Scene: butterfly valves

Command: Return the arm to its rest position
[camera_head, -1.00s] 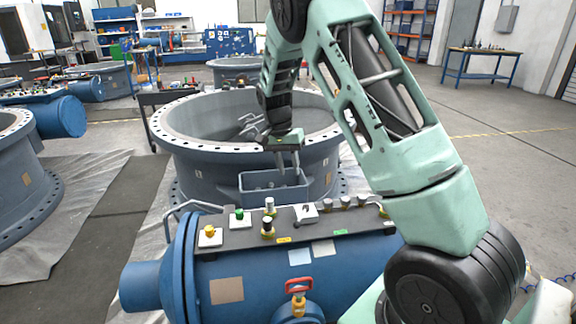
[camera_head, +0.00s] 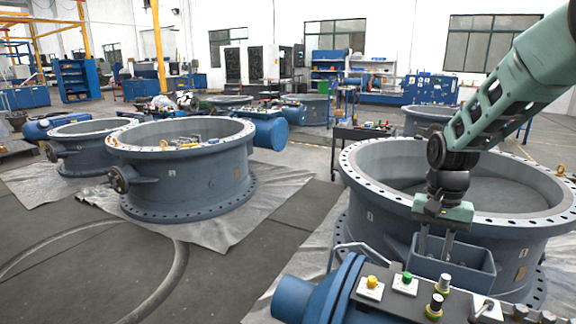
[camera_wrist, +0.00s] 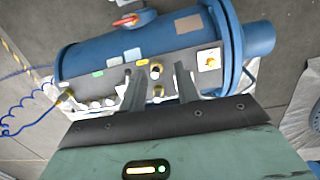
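My gripper (camera_head: 434,244) hangs from my green arm at the right of the head view, fingers pointing down. It is in front of the large grey valve ring (camera_head: 385,205) and beside or over a grey open box (camera_head: 478,276) on its side; I cannot tell the exact gap. In the wrist view my gripper (camera_wrist: 158,84) has two fingers apart with nothing held between them. Beyond the fingers is the blue cylinder (camera_wrist: 100,55) with its dark control panel (camera_wrist: 203,83). The panel (camera_head: 388,300) carries a yellow button (camera_head: 372,282), a green button (camera_head: 407,278) and other knobs.
Two more grey valve rings (camera_head: 185,165) (camera_head: 85,150) stand on sheets at the left. A dark cart (camera_head: 355,134) stands behind the near ring. A blue coiled cable (camera_wrist: 25,115) lies beside the cylinder. Grey floor (camera_head: 235,270) is open at the lower left.

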